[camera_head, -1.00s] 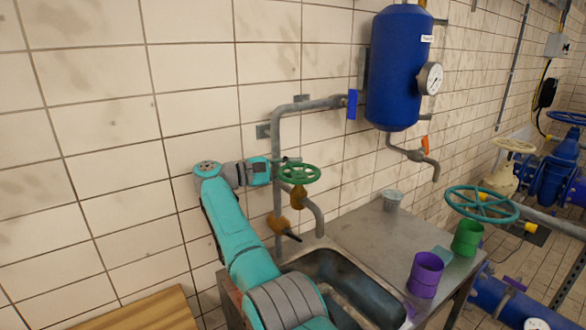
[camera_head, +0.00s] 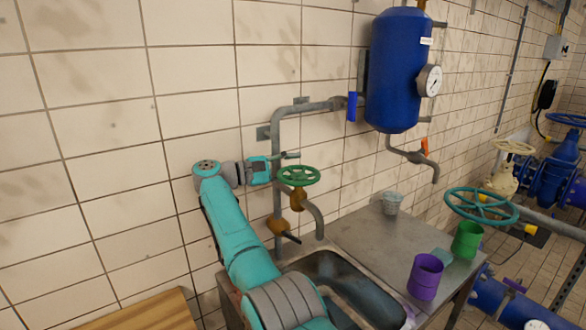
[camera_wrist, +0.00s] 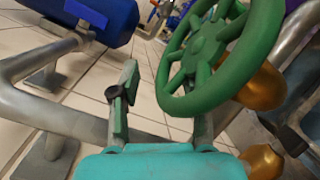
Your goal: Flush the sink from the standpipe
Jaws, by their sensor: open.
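The standpipe is a grey pipe (camera_head: 276,200) on the tiled wall, with a green handwheel (camera_head: 299,175), a brass valve body (camera_head: 298,198) and a downturned spout (camera_head: 318,218) over the steel sink (camera_head: 332,268). A lower brass fitting (camera_head: 278,226) has a dark lever. My gripper (camera_head: 289,156) is at the upper left of the handwheel. In the wrist view my gripper (camera_wrist: 166,78) is open, and the handwheel (camera_wrist: 205,45) overlaps its right finger. I cannot tell whether they touch.
A blue tank (camera_head: 393,70) with a gauge hangs on the wall, with an orange-handled tap (camera_head: 418,155) below. A grey cup (camera_head: 392,203), a purple cup (camera_head: 425,277) and a green cup (camera_head: 467,240) stand on the steel counter (camera_head: 368,236). A teal handwheel (camera_head: 481,205) stands at right.

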